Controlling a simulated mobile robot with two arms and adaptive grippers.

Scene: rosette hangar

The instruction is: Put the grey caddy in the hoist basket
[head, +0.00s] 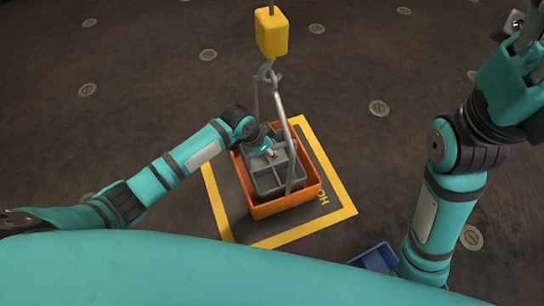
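The grey caddy (267,180), a divided tray with several compartments, sits inside the orange hoist basket (284,206). The basket's walls surround it, and whether its base rests fully on the basket floor is hidden. The basket hangs by a grey bail (292,160) from a hook under a yellow hoist block (271,33). My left gripper (268,150) is at the far part of the caddy, over its middle divider. Its fingers are small and partly hidden, so I cannot tell whether they grip the caddy.
The basket stands within a yellow-bordered square (338,186) on the dark floor. A blue bin (374,258) shows partly at the bottom, beside my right arm. Round floor fittings (378,107) dot the floor, which is otherwise clear around the square.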

